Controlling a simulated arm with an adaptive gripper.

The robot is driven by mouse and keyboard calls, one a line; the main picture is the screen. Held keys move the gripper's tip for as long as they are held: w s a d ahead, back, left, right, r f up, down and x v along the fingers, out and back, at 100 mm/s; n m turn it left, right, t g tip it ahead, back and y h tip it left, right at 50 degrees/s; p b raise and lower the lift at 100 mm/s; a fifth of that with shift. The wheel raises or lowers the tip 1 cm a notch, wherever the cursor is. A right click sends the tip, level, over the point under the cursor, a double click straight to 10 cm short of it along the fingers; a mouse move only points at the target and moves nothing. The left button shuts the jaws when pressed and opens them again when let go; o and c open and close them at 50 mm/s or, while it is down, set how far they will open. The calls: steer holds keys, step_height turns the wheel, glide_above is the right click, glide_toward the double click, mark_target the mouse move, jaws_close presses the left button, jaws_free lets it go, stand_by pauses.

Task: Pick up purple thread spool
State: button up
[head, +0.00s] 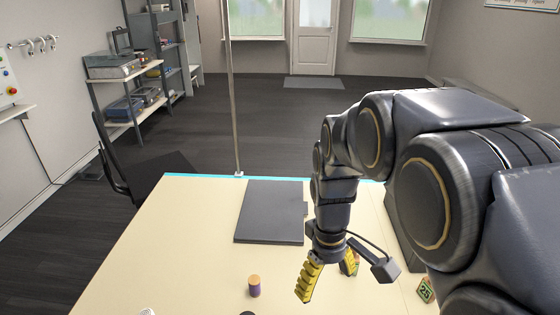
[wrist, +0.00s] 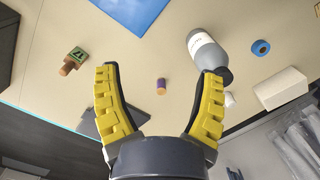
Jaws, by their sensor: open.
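The purple thread spool (head: 254,287) stands upright on the pale table near the front, with an orange-tan top and a purple side. It also shows in the wrist view (wrist: 161,87), small, between and beyond my two fingers. My gripper (head: 328,280) has yellow ribbed fingers spread apart with nothing between them. In the head view it is above the table, to the right of the spool. In the wrist view the open fingers (wrist: 160,95) frame the spool from a distance, not touching it.
A dark flat panel (head: 270,212) lies on the table (head: 180,230) behind the spool. A numbered block (head: 425,290) is at the right. The wrist view shows a grey bottle (wrist: 207,52), a blue tape roll (wrist: 261,47), a white box (wrist: 282,88) and a blue sheet (wrist: 125,12).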

steer(key=w+a+f+n, duration=0.4)
steer(key=w+a+f, duration=0.25)
steer(key=w, duration=0.25)
steer(key=n, duration=0.6)
glide_above(255, 288)
steer(key=w, duration=0.2)
steer(key=shift+t, duration=0.4)
steer(key=f, duration=1.2)
steer(key=shift+s+a+f, duration=0.1)
steer(key=shift+s+f, duration=0.05)
steer(key=shift+s, duration=0.1)
steer(key=shift+a+f, duration=0.15)
steer(key=shift+f, duration=0.2)
step_height(255, 288, down, 7)
steer(key=shift+f, duration=0.15)
steer(key=c, duration=1.1)
